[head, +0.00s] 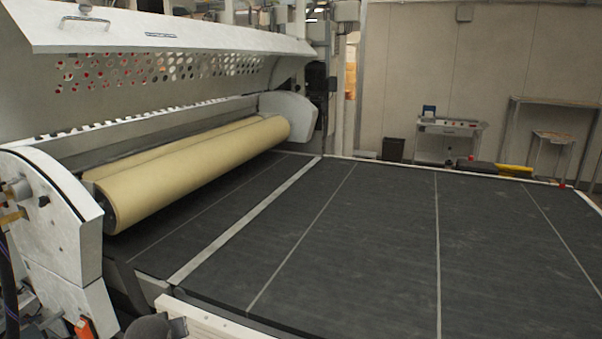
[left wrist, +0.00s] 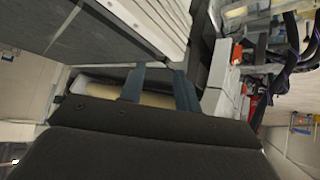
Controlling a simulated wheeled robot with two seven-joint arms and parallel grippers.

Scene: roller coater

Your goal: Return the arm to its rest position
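My left gripper shows in the left wrist view (left wrist: 160,84). Its two blue-grey fingers stand apart with nothing held between them. Past the fingers, part of the beige roller (left wrist: 156,99) shows at a distance. A dark rounded part at the bottom edge of the head view looks like my left arm, but the fingers cannot be made out there. My right gripper is in neither view.
The roller coater has a raised white perforated cover (head: 150,35) over its beige front roller (head: 195,172). A dark conveyor bed (head: 390,250) with pale lines extends right, bare. A white end housing (head: 55,215) stands close at left. A small trolley (head: 450,128) is by the back wall.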

